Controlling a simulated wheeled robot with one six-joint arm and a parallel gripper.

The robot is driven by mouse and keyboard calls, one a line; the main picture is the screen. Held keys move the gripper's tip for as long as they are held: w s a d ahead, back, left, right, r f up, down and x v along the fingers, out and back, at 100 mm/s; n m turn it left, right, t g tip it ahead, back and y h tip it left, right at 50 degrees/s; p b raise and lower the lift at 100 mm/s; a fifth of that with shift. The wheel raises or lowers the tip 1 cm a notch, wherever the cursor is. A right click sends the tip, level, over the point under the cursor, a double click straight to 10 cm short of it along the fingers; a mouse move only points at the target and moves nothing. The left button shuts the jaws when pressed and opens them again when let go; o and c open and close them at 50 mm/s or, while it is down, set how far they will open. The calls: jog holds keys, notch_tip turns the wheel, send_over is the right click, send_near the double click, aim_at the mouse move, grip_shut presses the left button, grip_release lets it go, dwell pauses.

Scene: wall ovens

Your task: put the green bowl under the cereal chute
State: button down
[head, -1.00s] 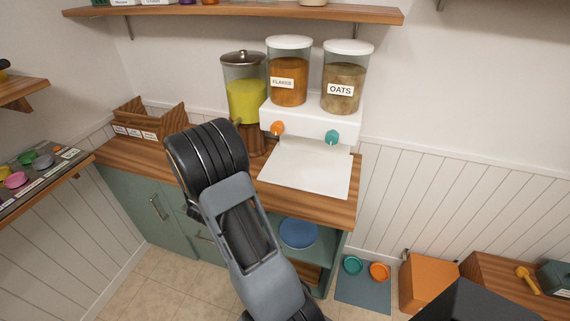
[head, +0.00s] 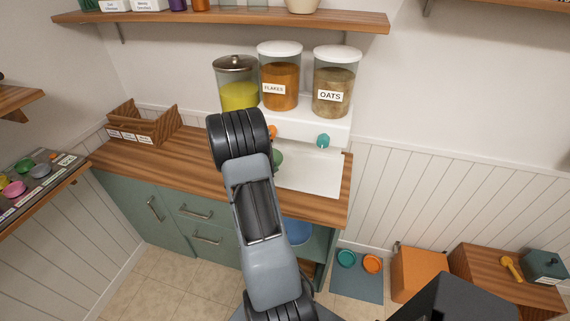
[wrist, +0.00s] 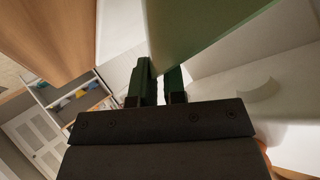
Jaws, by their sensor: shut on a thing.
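The green bowl (head: 277,157) shows only as a small part just right of my arm in the head view, by the left edge of the white tray. In the wrist view, its green wall (wrist: 200,28) is large and close. My gripper (wrist: 158,82) is shut on it. The arm hides the gripper in the head view. The cereal dispenser (head: 300,128) is white, with a flakes jar (head: 280,80) and an oats jar (head: 333,85), an orange knob (head: 272,132) and a teal knob (head: 323,140). I cannot tell whether the bowl touches the tray.
The white tray (head: 312,175) beneath the dispenser is bare on its right. A jar of yellow-green contents (head: 238,92) stands left of the dispenser. A wooden box (head: 143,122) sits at the counter's left. A shelf (head: 230,20) spans above. A blue bowl (head: 298,233) lies under the counter.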

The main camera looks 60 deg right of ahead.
jog(key=shift+d+r+p+x, duration=0.2)
jog(key=shift+p+x, duration=0.1)
jog(key=shift+x, duration=1)
jog(key=shift+d+r+p+x, duration=0.1)
jog(key=shift+r+p+x, duration=0.15)
jog(key=shift+x, duration=1.1)
jog(key=shift+d+r+p+x, duration=0.15)
jog(key=shift+p+x, duration=0.2)
jog(key=shift+x, duration=0.95)
jog(key=shift+f, duration=0.1)
jog(key=shift+f, duration=0.1)
jog(key=c, duration=1.2)
grip_release()
jog(key=shift+s+a, duration=0.1)
jog(key=shift+o, duration=0.2)
